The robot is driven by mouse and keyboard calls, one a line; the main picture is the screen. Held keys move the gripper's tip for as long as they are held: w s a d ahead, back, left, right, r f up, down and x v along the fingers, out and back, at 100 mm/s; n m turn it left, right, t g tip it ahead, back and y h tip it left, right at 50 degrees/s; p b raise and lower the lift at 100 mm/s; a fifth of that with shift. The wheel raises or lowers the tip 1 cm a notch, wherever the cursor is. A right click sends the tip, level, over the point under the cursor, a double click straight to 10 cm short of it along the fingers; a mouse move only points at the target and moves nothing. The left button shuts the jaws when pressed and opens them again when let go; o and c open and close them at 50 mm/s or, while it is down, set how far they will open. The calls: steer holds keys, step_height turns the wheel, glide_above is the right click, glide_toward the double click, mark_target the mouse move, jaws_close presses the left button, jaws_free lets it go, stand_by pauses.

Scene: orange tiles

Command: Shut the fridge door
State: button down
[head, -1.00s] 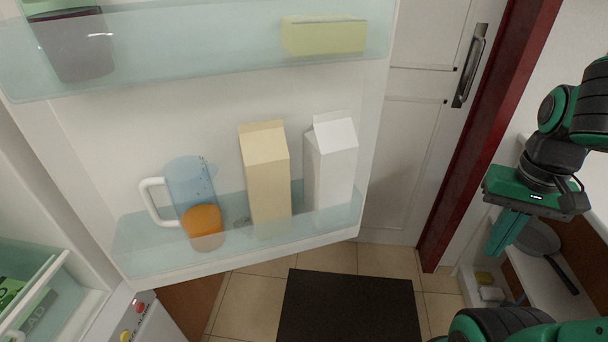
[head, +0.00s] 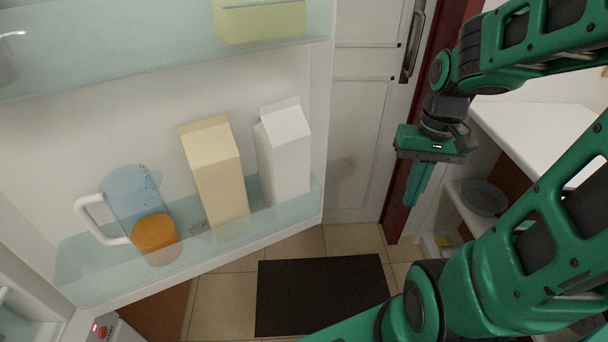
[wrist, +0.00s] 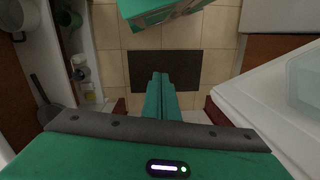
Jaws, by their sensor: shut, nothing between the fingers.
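The fridge door (head: 90,140) stands open across the left half of the head view, its inner side facing me. Its lower shelf (head: 100,272) holds a blue jug (head: 130,190), an orange item (head: 156,238), a cream carton (head: 216,175) and a white carton (head: 285,150). A pale yellow box (head: 262,20) sits on the upper shelf. My gripper (head: 413,202) is shut and empty, pointing down to the right of the door's free edge, apart from it. In the wrist view the shut fingers (wrist: 161,80) point over the floor, with a white door edge (wrist: 245,110) to the right.
A white panelled door (head: 365,120) with a dark handle (head: 413,45) stands behind. A dark mat (head: 320,292) lies on the tiled floor. A shelf unit with a white top (head: 545,130) stands at right, holding a grey pan (head: 483,198).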

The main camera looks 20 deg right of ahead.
steer(key=w+a+f+n+y, duration=0.1)
steer(key=w+a+f+y, duration=0.25)
steer(key=w+f, duration=0.35)
steer(key=w+a+f+y, duration=0.3)
steer(key=w+f+y, duration=0.2)
steer(key=w, duration=0.3)
steer(key=w+r+m+t+y, duration=0.2)
steer(key=w+t+y, duration=0.5)
steer(key=w, duration=0.2)
steer(key=f+x, duration=0.1)
steer(key=x, duration=0.9)
steer(key=shift+s+d+r+m+h, duration=0.1)
steer(key=shift+s+r, duration=0.1)
steer(key=shift+s, duration=0.4)
steer(key=shift+s+d+r+m+h, duration=0.1)
steer(key=shift+s+r, duration=0.1)
steer(key=shift+s, duration=0.4)
steer(key=shift+s+d+r+m+h, duration=0.1)
steer(key=shift+s+r, duration=0.1)
steer(key=shift+s, duration=0.45)
